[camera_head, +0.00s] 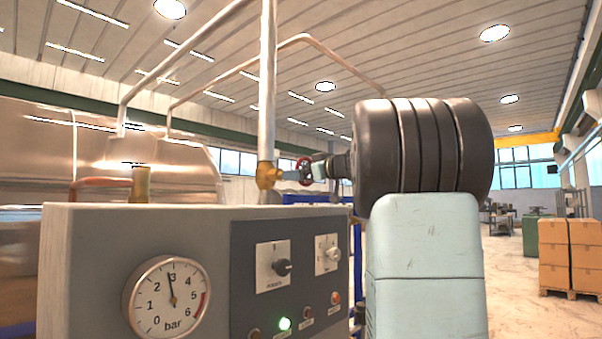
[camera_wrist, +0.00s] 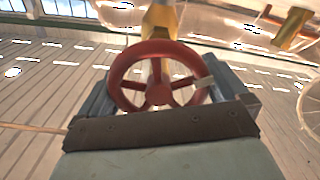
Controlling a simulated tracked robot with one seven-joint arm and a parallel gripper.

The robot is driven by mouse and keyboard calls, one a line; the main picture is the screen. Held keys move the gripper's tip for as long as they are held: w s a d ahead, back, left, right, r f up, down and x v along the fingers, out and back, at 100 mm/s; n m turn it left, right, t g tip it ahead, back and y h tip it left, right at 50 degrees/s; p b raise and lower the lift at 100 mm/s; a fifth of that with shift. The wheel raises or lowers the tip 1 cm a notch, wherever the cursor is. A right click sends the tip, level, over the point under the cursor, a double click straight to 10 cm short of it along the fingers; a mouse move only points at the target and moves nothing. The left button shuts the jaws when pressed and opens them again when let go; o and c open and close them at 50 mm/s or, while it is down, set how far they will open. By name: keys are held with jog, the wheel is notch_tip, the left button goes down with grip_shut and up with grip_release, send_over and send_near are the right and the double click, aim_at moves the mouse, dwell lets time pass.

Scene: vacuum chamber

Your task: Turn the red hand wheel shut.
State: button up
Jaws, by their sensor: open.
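The red hand wheel (camera_wrist: 158,94) fills the middle of the wrist view, a spoked ring with a round hub in front of a brass valve body (camera_wrist: 160,22). In the head view the wheel (camera_head: 304,170) shows small and nearly edge-on, beside the brass valve (camera_head: 268,176) on the vertical pipe. My gripper (camera_head: 312,172) is at the wheel, with my dark arm to its right. In the wrist view its two fingers (camera_wrist: 160,96) are apart, one on each side of the wheel. Whether they touch the rim I cannot tell. The lower part of the wheel is hidden by my gripper's brown edge.
A grey control box (camera_head: 85,260) with a bar gauge (camera_head: 167,299), knobs and a lit green lamp stands below the valve. A vertical pipe (camera_head: 267,80) rises from the valve. A large metal tank (camera_head: 40,165) is at left. Cardboard boxes (camera_head: 568,255) stand far right.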

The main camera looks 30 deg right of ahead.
jog(key=shift+c, duration=0.3)
jog(key=c, duration=0.4)
jog(key=shift+a, duration=0.25)
jog(key=shift+c, duration=0.6)
jog(key=shift+d, duration=0.2)
jog(key=m, duration=2.2)
jog(key=shift+d+f+m, duration=0.15)
jog(key=shift+d+m, duration=0.25)
jog(key=shift+f+m, duration=0.1)
jog(key=shift+m, duration=0.5)
jog(key=shift+f, duration=0.15)
